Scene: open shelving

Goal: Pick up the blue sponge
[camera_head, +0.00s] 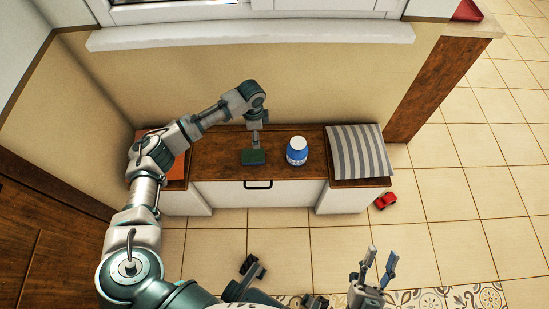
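The sponge (252,162), dark green on top with a blue lower side, lies on the wooden bench top left of the middle. My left arm reaches in from the left, and its gripper (257,147) points down at the sponge from directly above. The fingertips are at or very near its upper face; I cannot tell whether they touch it or how far apart they are. My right gripper (380,262) is at the lower right, away from the bench, with its fingers apart and nothing between them.
A blue and white jar (296,151) stands right of the sponge. A striped cushion (358,152) lies at the bench's right end and an orange cushion (177,171) at its left. A red toy car (385,201) is on the tiled floor. A windowsill (250,36) juts out behind.

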